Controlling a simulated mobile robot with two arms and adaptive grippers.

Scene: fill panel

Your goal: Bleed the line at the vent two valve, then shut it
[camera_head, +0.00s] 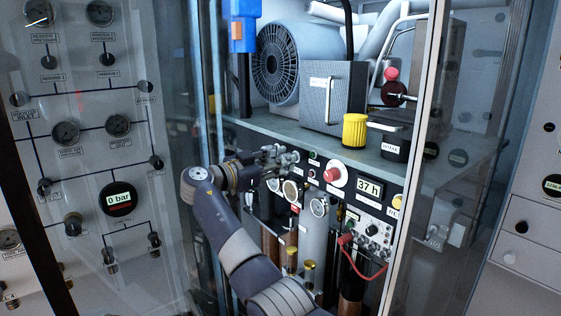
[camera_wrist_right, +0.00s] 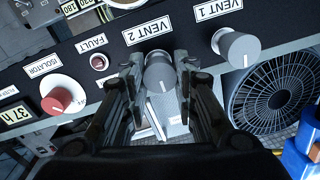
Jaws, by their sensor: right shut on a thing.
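The vent two valve is a grey round knob (camera_wrist_right: 160,76) under the label "VENT 2" (camera_wrist_right: 147,31) on the dark panel strip. My right gripper (camera_wrist_right: 158,88) has one finger on each side of this knob and is shut on it. In the head view my right gripper (camera_head: 277,160) reaches the panel's left part and hides most of the knob there. The knob carries a pale pointer line. My left gripper is in neither view.
The vent 1 knob (camera_wrist_right: 237,47) stands close beside, with the fan (camera_wrist_right: 272,98) beyond. A small fault lamp (camera_wrist_right: 99,62) and the red isolator knob (camera_wrist_right: 57,99) are on the other side. A glass door frame (camera_head: 422,150) borders the opening.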

